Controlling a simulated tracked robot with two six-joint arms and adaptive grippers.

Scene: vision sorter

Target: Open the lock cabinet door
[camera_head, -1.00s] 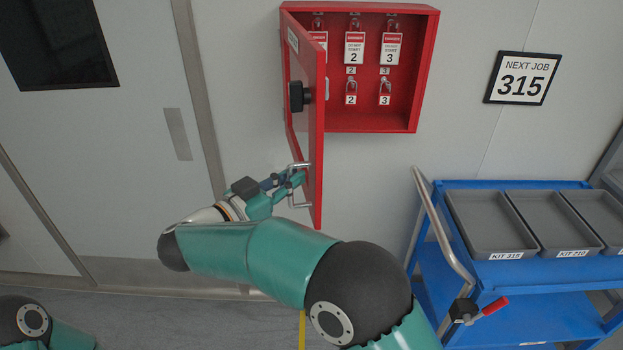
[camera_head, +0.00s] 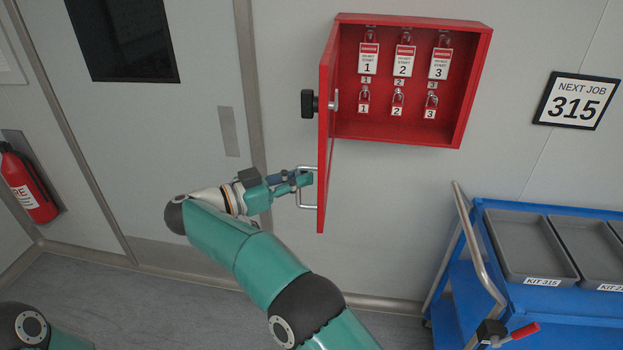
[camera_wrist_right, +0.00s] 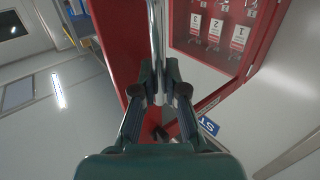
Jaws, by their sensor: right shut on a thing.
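The red lock cabinet (camera_head: 400,138) hangs on the wall, and its inside shows several padlocks and numbered danger tags. Its red door (camera_head: 325,130) stands swung open to the left, seen nearly edge-on. A silver bar handle (camera_head: 306,206) is on the door's lower outer side, and a black knob (camera_head: 308,104) sits higher up. My right gripper (camera_head: 305,180) is shut on the handle. In the right wrist view, the handle bar (camera_wrist_right: 156,60) runs between the fingers (camera_wrist_right: 160,88), with the door (camera_wrist_right: 118,50) beside it. My left gripper is out of view.
A blue cart (camera_head: 500,255) with grey kit trays (camera_head: 535,250) stands at the lower right. A "NEXT JOB 315" sign (camera_head: 577,101) hangs on the wall. A fire extinguisher (camera_head: 28,185) is at the far left.

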